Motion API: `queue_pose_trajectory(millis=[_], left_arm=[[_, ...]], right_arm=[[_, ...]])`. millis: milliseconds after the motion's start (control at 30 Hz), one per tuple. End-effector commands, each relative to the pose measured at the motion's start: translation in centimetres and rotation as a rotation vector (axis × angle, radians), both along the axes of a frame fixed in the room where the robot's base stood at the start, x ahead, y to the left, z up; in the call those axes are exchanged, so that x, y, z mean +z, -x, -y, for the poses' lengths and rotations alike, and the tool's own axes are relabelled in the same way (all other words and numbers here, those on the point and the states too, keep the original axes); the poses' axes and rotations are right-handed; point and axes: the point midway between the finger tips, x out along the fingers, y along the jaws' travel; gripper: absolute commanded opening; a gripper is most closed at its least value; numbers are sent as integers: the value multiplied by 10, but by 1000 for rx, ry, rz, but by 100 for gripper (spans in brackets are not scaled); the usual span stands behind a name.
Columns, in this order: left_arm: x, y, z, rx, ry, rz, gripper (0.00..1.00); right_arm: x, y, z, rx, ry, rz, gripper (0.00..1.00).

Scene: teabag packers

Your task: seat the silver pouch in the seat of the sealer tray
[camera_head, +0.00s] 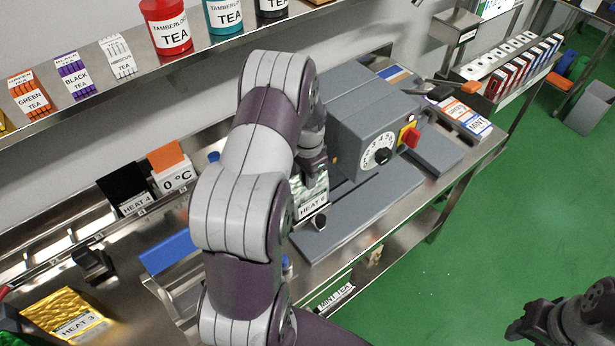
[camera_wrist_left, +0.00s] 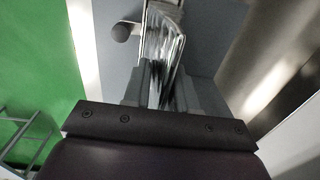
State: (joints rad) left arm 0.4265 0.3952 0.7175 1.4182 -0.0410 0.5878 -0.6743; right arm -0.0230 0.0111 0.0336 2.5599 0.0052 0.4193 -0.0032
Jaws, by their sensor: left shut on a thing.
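The silver pouch (camera_head: 311,193), labelled HEAT 6, hangs upright over the left end of the grey sealer tray (camera_head: 375,205). My left gripper (camera_head: 312,172) is shut on the pouch from above; my arm hides part of both. In the left wrist view the shiny pouch (camera_wrist_left: 164,50) stands between the fingers of the left gripper (camera_wrist_left: 166,85), with the grey tray (camera_wrist_left: 205,45) around it. I cannot tell whether the pouch's lower edge touches the tray or its seat. My right gripper (camera_head: 520,328) is at the lower right, above the floor, its jaws unclear.
The grey sealer body (camera_head: 365,125) with a dial and red switch stands right behind the tray. A round dark knob (camera_head: 319,222) sits at the tray's left front. A gold pouch (camera_head: 65,315) lies at the lower left. A shelf with tea tins runs above.

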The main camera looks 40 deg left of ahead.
Motion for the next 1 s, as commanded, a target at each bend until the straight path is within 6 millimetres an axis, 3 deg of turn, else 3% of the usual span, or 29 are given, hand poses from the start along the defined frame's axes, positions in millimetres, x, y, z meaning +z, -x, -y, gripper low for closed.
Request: queue_pose_trajectory(millis=[33, 167, 467, 500, 567, 833, 1000], left_arm=[[-5, 2, 1, 0, 2, -6, 0], [-22, 1, 1, 0, 1, -2, 0], [-27, 1, 1, 0, 1, -1, 0], [-26, 1, 1, 0, 1, -1, 36], [-26, 1, 1, 0, 1, -1, 52], [-24, 1, 1, 0, 1, -1, 52], [-8, -1, 1, 0, -2, 5, 52]], right_arm=[[10, 0, 0, 0, 0, 1, 43], [14, 0, 0, 0, 0, 1, 43], [9, 0, 0, 0, 0, 0, 43], [10, 0, 0, 0, 0, 0, 43], [11, 0, 0, 0, 0, 0, 43], [11, 0, 0, 0, 0, 0, 43], [2, 0, 0, 0, 0, 1, 43]])
